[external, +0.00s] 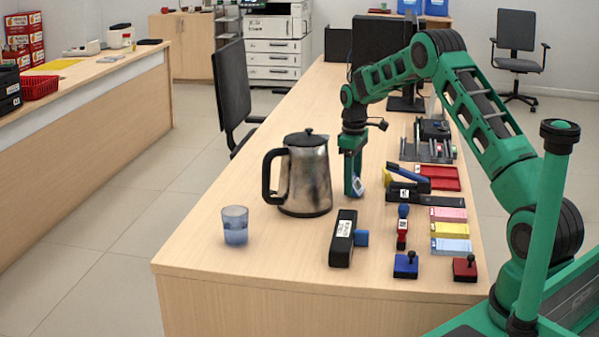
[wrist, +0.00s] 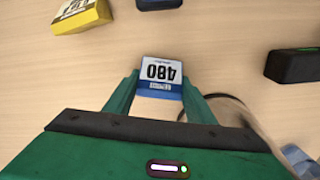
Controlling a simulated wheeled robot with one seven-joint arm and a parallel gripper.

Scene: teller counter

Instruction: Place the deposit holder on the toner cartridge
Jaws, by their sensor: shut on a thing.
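My gripper (external: 352,188) points down over the counter, just right of the kettle. It is shut on a small white-and-blue piece marked 480, which I take for the deposit holder (external: 359,180); it also shows between the fingers in the wrist view (wrist: 161,74). The held piece looks tilted in the external view. I take the long black box with a white label and a blue tab for the toner cartridge (external: 342,240). It lies on the counter nearer the front edge, apart from my gripper.
A steel kettle (external: 306,178) stands close left of my gripper, and a glass (external: 235,226) is farther front left. To the right are a stapler (external: 408,176), a red tray (external: 440,177), stamps (external: 405,264) and coloured pads (external: 449,229). The front left corner is clear.

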